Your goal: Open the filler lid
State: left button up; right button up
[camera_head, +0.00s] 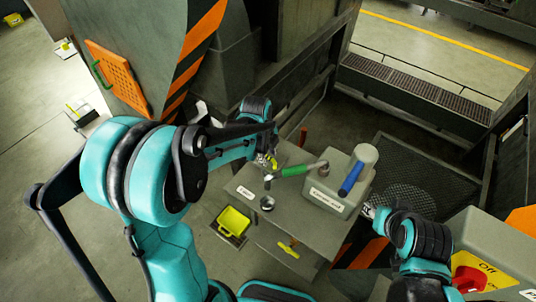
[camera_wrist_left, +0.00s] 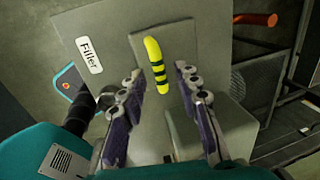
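A yellow handle with dark stripes (camera_wrist_left: 156,62) stands out from a grey plate (camera_wrist_left: 185,40) in the left wrist view. A white "Filler" label (camera_wrist_left: 90,55) is left of it; the label also shows in the head view (camera_head: 244,192). My left gripper (camera_wrist_left: 158,75) is open, with one finger on each side of the handle and visible gaps to it. In the head view the left gripper (camera_head: 267,163) is over the back of the machine top, partly hidden by its arm. My right gripper (camera_head: 371,212) is at the machine's right side; its fingers are too small to read.
A green-handled lever (camera_head: 297,170) and a blue handle (camera_head: 350,178) sit close right of the left gripper. A yellow T-handle (camera_head: 288,248) is at the front. A yellow tray (camera_head: 234,221) lies left. A control box with a red switch (camera_head: 470,278) is at lower right.

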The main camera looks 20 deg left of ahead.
pick_arm(q)
grip_shut()
